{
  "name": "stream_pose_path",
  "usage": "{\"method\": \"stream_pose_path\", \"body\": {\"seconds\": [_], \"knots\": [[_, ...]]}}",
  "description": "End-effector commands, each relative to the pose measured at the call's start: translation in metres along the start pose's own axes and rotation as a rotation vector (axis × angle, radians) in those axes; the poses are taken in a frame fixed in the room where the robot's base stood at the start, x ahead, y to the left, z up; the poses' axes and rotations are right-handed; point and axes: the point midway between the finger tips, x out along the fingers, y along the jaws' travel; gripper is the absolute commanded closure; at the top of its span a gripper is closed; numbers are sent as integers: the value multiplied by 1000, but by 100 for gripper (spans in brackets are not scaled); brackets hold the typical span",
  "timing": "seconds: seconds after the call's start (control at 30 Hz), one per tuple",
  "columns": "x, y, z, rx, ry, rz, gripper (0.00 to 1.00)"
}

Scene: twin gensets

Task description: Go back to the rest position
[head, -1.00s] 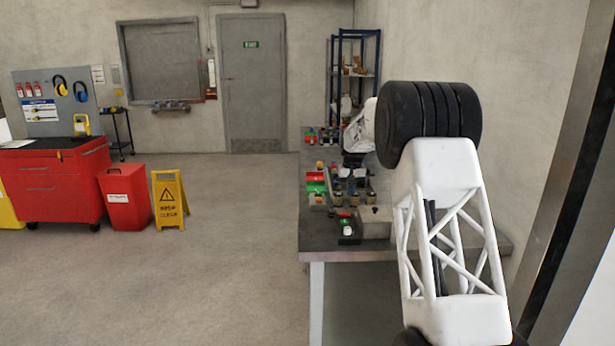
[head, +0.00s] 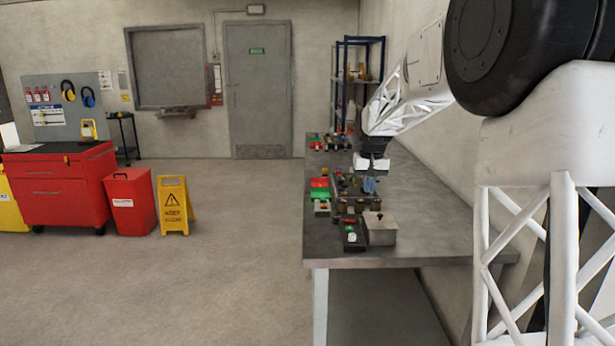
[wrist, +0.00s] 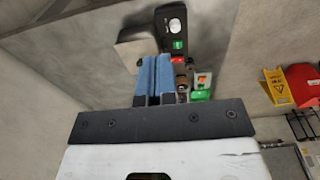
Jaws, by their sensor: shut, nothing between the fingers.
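My gripper (head: 370,186) hangs over the grey workbench (head: 430,222) in the head view, pointing down, above the cluster of controls. Its blue fingers are together with nothing between them. The fingers also show in the wrist view (wrist: 154,76), side by side and shut. Beyond the fingertips there, a black control box (wrist: 172,25) with a green button and a grey metal box (wrist: 133,44) show. My gripper hides part of the controls behind it.
The grey metal box (head: 381,230) and black control box (head: 354,238) stand at the bench's near edge. A blue shelf rack (head: 341,95) stands behind. A red cabinet (head: 70,195), red bin (head: 130,206) and yellow sign (head: 174,207) stand left. The floor between is clear.

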Motion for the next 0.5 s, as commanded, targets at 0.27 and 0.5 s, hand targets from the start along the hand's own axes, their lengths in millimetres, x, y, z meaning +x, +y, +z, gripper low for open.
{"method": "stream_pose_path", "body": {"seconds": [0.27,0.5], "knots": [[-27,1,63,2,19,1,100],[-44,2,118,3,36,1,100]]}}
